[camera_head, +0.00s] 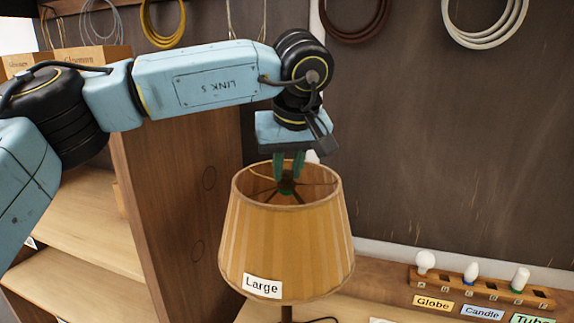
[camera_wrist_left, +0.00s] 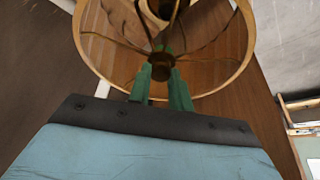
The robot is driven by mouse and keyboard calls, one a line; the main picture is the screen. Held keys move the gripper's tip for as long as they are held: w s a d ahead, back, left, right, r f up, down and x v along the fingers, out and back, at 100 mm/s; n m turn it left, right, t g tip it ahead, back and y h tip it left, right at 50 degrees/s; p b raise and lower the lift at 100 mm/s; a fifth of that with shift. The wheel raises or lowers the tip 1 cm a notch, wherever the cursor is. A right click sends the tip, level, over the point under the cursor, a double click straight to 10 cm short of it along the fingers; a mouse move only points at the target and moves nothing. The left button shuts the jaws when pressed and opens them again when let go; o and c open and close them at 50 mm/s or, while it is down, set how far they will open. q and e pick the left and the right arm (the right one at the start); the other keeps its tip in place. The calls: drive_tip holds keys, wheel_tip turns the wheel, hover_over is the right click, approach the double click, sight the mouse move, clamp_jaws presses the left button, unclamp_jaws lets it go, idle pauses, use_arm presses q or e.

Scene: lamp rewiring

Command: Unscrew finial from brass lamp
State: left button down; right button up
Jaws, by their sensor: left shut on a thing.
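The lamp shows in the head view with a pleated amber shade (camera_head: 285,240) and a "Large" label on its front. In the left wrist view the inside of the shade (camera_wrist_left: 218,62) and its spokes are visible. The finial (camera_wrist_left: 161,66) is a small dark knob where the spokes meet. My left gripper (camera_head: 289,179) points straight down into the shade's top opening. In the left wrist view its green fingers (camera_wrist_left: 162,78) are shut on the finial, one on each side. The finial is mostly hidden between the fingers in the head view. My right gripper is not in view.
A wooden rack (camera_head: 480,288) with a globe bulb (camera_head: 425,261), a candle bulb (camera_head: 471,272) and a tube bulb (camera_head: 520,278) stands at the right. A wooden shelf unit (camera_head: 180,200) stands left of the lamp. Cord coils (camera_head: 484,22) hang on the back wall.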

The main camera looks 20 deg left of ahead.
use_arm(q)
drive_tip(key=n, duration=0.2)
drive_tip(key=n+g+y+p, duration=0.1)
drive_tip(key=n, duration=0.1)
drive_tip(key=shift+w+d+r+p, duration=0.15)
drive_tip(key=shift+r+p, duration=0.05)
drive_tip(key=shift+p, duration=0.1)
drive_tip(key=shift+f+n+g+y, duration=0.15)
drive_tip(key=shift+n+g+y, duration=0.2)
drive_tip(key=shift+n, duration=0.65)
drive_tip(key=n+g+p, duration=0.1)
drive_tip(key=n+p, duration=0.1)
drive_tip(key=shift+r+n, duration=0.2)
drive_tip(key=shift+n, duration=0.2)
drive_tip(key=n, duration=0.1)
drive_tip(key=n+g, duration=0.1)
drive_tip(key=n, duration=0.1)
drive_tip(key=shift+w+f+g, duration=0.2)
drive_tip(key=shift+w+g, duration=0.05)
drive_tip(key=shift+n+g, duration=0.3)
drive_tip(key=shift+n, duration=0.8)
drive_tip(key=shift+y, duration=0.25)
